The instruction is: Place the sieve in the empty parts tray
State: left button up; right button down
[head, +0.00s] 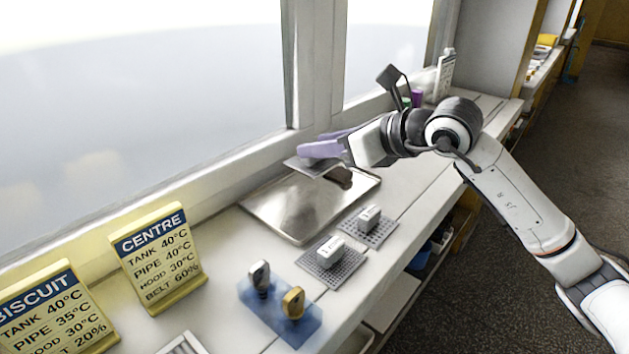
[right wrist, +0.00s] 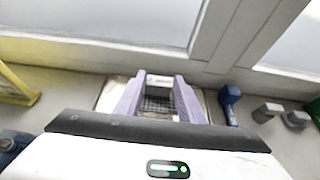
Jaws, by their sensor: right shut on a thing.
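My right gripper (head: 318,149), with lilac fingers, is shut on a sieve, a flat grey mesh plate (head: 305,165) with a pale grip block. The sieve is above the back edge of a shallow metal tray (head: 275,222) on the counter. In the right wrist view, the sieve's mesh (right wrist: 157,103) shows between the two fingers. The fingers hide part of the sieve, and I cannot tell its exact height above the tray. My left gripper is not in view.
Two mesh plates with pale blocks (head: 330,253) (head: 369,217) lie in front of the tray. A blue base (head: 262,312) holds a silver and a gold piece. Yellow-edged signs (head: 160,258) stand left. A window wall runs behind; a dark brown patch (head: 340,177) shows at the tray.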

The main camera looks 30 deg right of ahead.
notch_tip(320, 180, down, 2)
jog(key=shift+s+f, duration=0.1)
jog(key=shift+f, duration=0.1)
notch_tip(320, 180, down, 4)
jog(key=shift+r+b, duration=0.1)
jog(key=shift+b, duration=0.25)
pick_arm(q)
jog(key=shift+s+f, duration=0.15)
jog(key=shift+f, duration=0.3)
pick_arm(e)
jog(key=shift+f, duration=0.2)
jog(key=c, duration=1.2)
grip_release()
jog(key=shift+r, duration=0.1)
